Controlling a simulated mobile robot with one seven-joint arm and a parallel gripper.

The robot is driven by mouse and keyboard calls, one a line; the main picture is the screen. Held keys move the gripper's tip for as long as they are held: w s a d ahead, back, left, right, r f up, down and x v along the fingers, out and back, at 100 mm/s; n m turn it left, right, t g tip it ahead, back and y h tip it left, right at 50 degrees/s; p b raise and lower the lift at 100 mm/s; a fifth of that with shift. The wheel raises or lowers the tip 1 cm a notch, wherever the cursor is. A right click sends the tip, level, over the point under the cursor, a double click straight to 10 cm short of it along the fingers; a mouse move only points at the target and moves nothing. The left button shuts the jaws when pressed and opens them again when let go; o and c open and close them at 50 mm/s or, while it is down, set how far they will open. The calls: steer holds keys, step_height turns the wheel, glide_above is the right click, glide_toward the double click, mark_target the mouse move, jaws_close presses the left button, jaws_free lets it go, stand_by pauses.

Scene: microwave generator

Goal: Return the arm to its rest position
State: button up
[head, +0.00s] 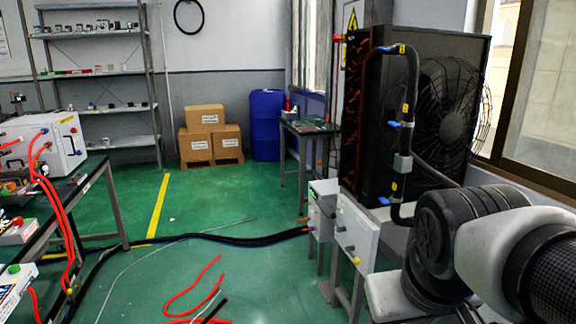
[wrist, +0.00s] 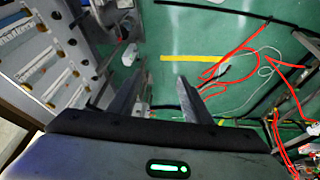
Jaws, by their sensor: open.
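My gripper (wrist: 158,82) shows in the wrist view, with its two fingers apart and nothing between them. It points down over the green floor. In the head view my arm fills the lower right corner, and its gripper end is out of that picture. The large black fan unit (head: 455,110) stands just behind my arm in the head view. From this view I cannot tell the gap between them.
Grey and white control boxes (head: 357,240) stand on legs left of my arm. Red hoses (head: 190,290) and a black cable (head: 230,238) lie on the floor. A workbench (head: 85,190) is at the left. The green floor in the middle is mostly clear. Boxes (head: 197,147) and a blue barrel (head: 266,125) stand at the back.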

step_height(320, 180, up, 23)
steer(key=s+a+p, duration=0.1)
steer(key=a+p, duration=0.1)
steer(key=p, duration=2)
steer(key=shift+s+f+m+t+y, duration=0.15)
steer(key=shift+s+m+t+y, duration=0.15)
steer(key=shift+m+y, duration=0.1)
steer(key=shift+c, duration=0.3)
steer(key=c, duration=0.3)
steer(key=shift+d, duration=0.15)
